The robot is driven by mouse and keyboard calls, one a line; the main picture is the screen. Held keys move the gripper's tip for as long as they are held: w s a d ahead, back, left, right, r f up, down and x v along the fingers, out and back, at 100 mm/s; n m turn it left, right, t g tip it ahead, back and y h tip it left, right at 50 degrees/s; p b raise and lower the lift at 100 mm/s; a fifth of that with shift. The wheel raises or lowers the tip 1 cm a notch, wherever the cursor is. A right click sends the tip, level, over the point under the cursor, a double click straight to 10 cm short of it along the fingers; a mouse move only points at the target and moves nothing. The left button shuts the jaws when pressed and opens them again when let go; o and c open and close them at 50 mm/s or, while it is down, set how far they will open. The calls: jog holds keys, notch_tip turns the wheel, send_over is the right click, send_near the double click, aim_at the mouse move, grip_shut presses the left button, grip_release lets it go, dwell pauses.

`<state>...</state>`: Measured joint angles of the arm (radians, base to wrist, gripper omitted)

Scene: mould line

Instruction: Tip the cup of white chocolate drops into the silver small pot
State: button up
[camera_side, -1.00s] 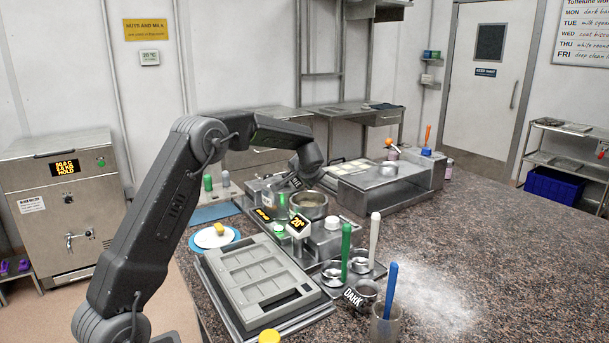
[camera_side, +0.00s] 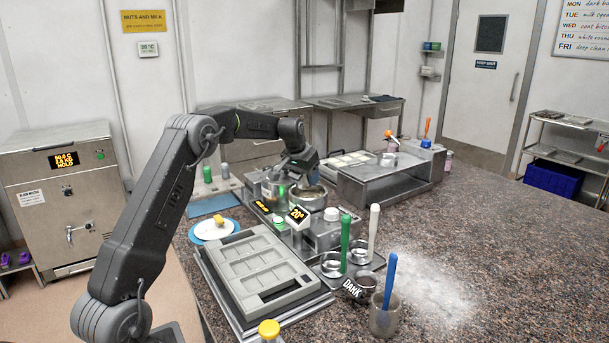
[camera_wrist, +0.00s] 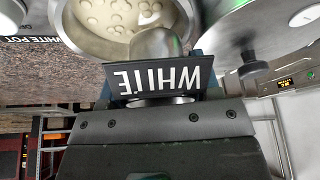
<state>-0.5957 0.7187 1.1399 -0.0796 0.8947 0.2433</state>
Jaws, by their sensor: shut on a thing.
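My gripper (camera_wrist: 152,92) is shut on the cup (camera_wrist: 155,44), a small metal cup with a dark label reading WHITE, upside down in the wrist view. The cup is tipped, its far end over the rim of the silver small pot (camera_wrist: 62,22). Pale round drops (camera_wrist: 120,14) lie on the cream-coloured inside of the pot. Whether any drops remain in the cup is hidden. In the side view the silver small pot (camera_side: 312,199) stands behind the 20° display, and my gripper (camera_side: 290,178) is just above its left side; the cup is hard to make out there.
A lidded metal vessel with a black knob (camera_wrist: 250,66) is close beside the pot. In the side view, a grey mould (camera_side: 252,266), small cups with green and white spatulas (camera_side: 345,242), and a DARK cup (camera_side: 366,286) stand in front. The counter at right is clear (camera_side: 500,260).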

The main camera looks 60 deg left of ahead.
jog(key=shift+r, duration=0.15)
jog(key=shift+r, duration=1.4)
